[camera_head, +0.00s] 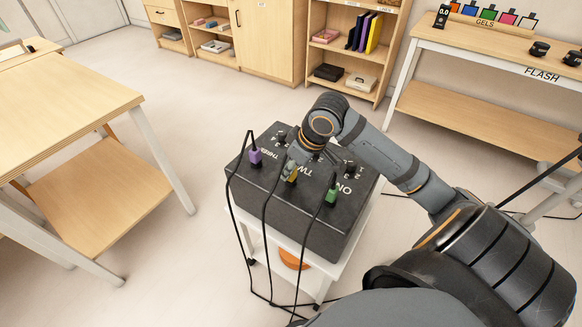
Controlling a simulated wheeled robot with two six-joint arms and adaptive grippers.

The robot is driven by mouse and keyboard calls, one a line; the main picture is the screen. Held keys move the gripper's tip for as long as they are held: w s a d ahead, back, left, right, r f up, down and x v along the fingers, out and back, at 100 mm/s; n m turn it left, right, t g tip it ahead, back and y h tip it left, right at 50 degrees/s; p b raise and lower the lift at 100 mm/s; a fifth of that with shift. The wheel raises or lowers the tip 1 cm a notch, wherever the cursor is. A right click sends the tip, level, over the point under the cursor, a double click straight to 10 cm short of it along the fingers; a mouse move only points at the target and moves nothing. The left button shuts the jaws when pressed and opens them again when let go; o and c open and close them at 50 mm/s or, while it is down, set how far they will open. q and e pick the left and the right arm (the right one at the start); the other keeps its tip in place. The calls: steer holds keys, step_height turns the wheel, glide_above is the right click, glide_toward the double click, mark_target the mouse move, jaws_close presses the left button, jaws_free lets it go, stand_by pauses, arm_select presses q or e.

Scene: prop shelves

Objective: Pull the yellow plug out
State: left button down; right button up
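The yellow plug (292,176) stands in the top of a black box (322,231), near the label TWO, with a black cable running down the box's front. My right gripper (292,167) reaches in from the right and points down at this plug. Its fingers are at the plug and partly hide it. They are too small and dark here to tell if they are closed on it. My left gripper is not in view.
A purple plug (255,156) is left of the yellow one and a green plug (331,196) is to its right, both with black cables. Black knobs stand behind them. The box rests on a white stand (327,283). A wooden table (60,95) is at left; shelves line the back.

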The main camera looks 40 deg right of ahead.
jaws_close()
stand_by(0.3)
steer(key=shift+r+p, duration=0.15)
steer(key=shift+p, duration=0.5)
stand_by(0.4)
steer(key=shift+r+p, duration=0.35)
steer(key=shift+p, duration=0.35)
stand_by(0.7)
steer(key=shift+r+p, duration=0.55)
steer(key=shift+p, duration=0.4)
steer(key=shift+f, duration=0.1)
